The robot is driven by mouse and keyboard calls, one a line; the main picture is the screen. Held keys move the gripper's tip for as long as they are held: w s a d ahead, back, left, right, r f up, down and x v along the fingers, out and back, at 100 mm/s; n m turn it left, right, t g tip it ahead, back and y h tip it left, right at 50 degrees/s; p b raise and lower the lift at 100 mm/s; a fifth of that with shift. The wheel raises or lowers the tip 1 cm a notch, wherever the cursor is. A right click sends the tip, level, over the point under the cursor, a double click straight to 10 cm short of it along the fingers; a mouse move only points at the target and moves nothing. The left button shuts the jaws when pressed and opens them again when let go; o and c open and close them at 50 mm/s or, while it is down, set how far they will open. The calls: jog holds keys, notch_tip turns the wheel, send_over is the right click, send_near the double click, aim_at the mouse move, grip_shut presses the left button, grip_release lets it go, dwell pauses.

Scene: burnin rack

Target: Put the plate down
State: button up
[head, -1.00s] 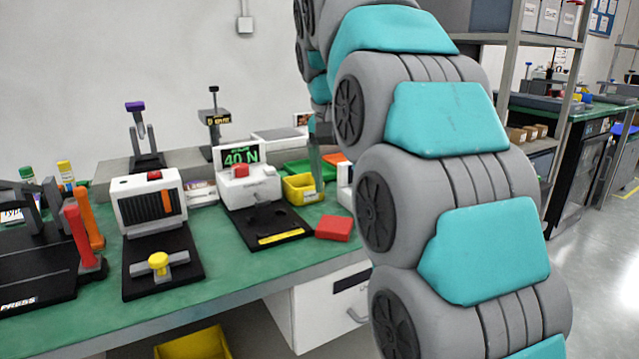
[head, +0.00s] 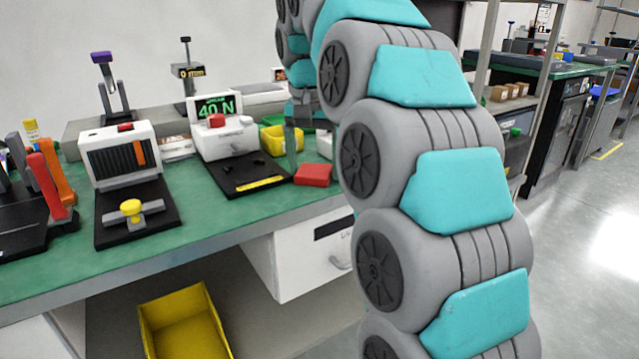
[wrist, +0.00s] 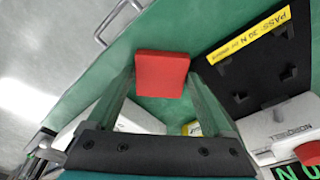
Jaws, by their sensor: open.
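The red square plate (head: 313,174) lies on the green bench near its front edge, just right of the tester's black base. In the wrist view the red plate (wrist: 162,73) appears between the ends of my two fingers, with green bench around it. My gripper (wrist: 161,82) is open, one finger to each side of the plate in that view. I cannot tell whether either finger touches it. In the head view my gripper (head: 291,145) is partly hidden by my arm, just behind and left of the plate.
The white tester with a 40 N display (head: 215,122) stands left of the plate, on a black base (head: 248,178). A yellow bin (head: 273,140) is behind. A white drawer unit (head: 305,250) hangs under the bench. A yellow crate (head: 180,325) sits below.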

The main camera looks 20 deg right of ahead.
jog(key=c, duration=1.2)
jog(key=shift+o, duration=0.2)
jog(key=shift+r, duration=0.1)
